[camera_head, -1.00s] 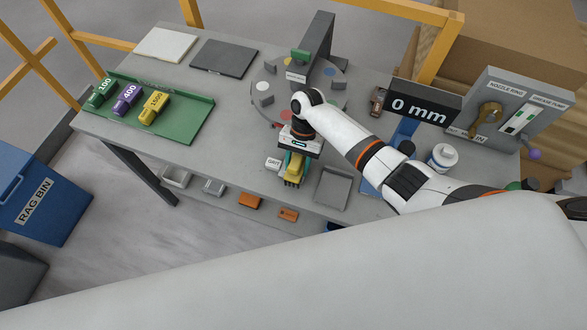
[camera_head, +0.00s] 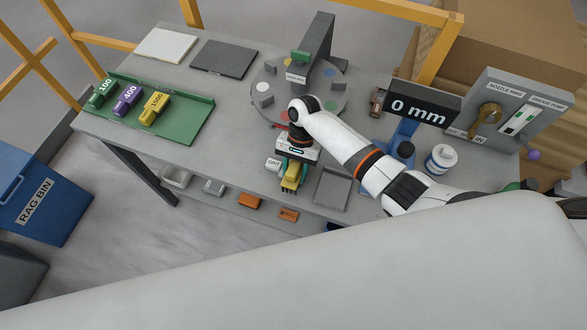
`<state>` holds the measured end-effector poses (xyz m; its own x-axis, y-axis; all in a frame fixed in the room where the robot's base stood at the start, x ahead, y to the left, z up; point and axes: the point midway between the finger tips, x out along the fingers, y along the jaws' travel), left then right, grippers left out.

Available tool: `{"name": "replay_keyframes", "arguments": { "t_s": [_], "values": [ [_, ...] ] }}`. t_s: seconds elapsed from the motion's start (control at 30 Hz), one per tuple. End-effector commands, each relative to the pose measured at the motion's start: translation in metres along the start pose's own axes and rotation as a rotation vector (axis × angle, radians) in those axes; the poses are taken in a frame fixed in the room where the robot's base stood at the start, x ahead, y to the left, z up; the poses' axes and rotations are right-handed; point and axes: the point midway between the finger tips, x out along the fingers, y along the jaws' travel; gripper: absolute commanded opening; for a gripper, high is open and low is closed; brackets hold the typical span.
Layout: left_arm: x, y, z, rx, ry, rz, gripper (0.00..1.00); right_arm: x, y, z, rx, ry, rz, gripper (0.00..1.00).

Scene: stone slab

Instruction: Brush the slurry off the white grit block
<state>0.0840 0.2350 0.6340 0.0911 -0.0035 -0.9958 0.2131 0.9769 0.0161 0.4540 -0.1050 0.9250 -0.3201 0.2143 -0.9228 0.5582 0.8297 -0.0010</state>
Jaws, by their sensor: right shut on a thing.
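My right gripper (camera_head: 293,166) points down over the middle of the bench's near edge. It is shut on a yellow brush-like tool (camera_head: 291,178), whose lower end is partly hidden and small. A small white block with dark lettering (camera_head: 273,164) sits just left of the gripper and tool; the lettering looks like "GRIT". I cannot tell whether the tool touches it, and any slurry on it is too small to see. My left gripper is not in view.
A green tray (camera_head: 196,126) holds green, purple and yellow blocks at left. A round turntable (camera_head: 328,99) stands behind the gripper. A grey tray (camera_head: 332,187) lies to the right. A "0 mm" display (camera_head: 419,107) stands right.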

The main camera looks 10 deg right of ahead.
Motion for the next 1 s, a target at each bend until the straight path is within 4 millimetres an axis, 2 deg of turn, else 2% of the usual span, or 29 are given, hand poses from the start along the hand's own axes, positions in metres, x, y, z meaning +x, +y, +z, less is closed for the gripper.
{"name": "replay_keyframes", "arguments": {
  "t_s": [0.13,1.0],
  "values": [
    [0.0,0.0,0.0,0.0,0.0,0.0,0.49,0.001,-0.001,-0.001,0.001,0.001,-0.001,0.13],
    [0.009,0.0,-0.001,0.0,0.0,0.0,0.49,-0.009,-0.001,0.027,0.001,0.0,-0.002,0.13]
  ]
}}
